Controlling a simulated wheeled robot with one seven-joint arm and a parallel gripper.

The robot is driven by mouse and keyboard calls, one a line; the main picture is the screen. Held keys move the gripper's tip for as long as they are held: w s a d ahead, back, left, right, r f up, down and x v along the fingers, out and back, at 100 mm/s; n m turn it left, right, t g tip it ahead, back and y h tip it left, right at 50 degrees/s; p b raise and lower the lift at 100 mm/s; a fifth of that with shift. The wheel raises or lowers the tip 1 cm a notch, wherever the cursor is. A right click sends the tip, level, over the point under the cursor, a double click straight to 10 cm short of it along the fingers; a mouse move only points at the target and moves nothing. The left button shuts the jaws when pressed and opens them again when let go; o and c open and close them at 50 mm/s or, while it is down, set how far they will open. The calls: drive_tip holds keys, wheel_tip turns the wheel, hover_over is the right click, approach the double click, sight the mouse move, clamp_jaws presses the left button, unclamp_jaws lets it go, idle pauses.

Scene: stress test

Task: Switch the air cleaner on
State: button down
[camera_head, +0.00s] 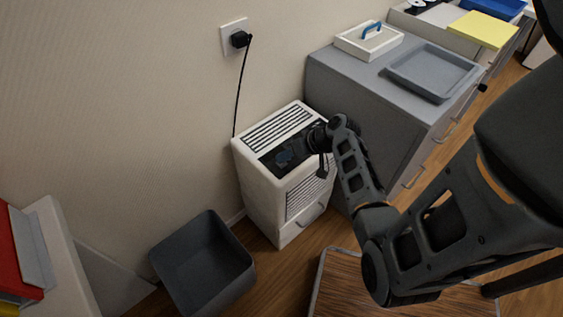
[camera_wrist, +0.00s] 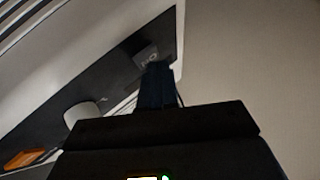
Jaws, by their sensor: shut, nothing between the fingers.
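The air cleaner (camera_head: 262,192) is a white box with a slatted top, standing against the wall. A dark control panel (camera_head: 268,168) lies on its top front. In the wrist view the panel (camera_wrist: 105,80) carries a square switch with a small round mark (camera_wrist: 147,55), a pale round knob (camera_wrist: 82,113) and an orange piece (camera_wrist: 22,158). My gripper (camera_head: 303,148) is over the panel. Its shut fingers (camera_wrist: 155,75) point at the square switch and cover its lower part. I cannot tell whether they touch it. Nothing is held.
A black plug sits in the wall socket (camera_head: 236,39), its cord running down behind the air cleaner. A grey bin (camera_head: 204,262) stands at front left.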

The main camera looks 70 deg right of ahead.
sight(285, 163)
idle(0.4)
drive_tip(key=shift+r+p, duration=0.45)
drive_tip(key=shift+p, duration=0.05)
drive_tip(key=shift+r, duration=0.1)
wheel_tip(285, 163, up, 6)
drive_tip(key=p, duration=0.5)
idle(1.0)
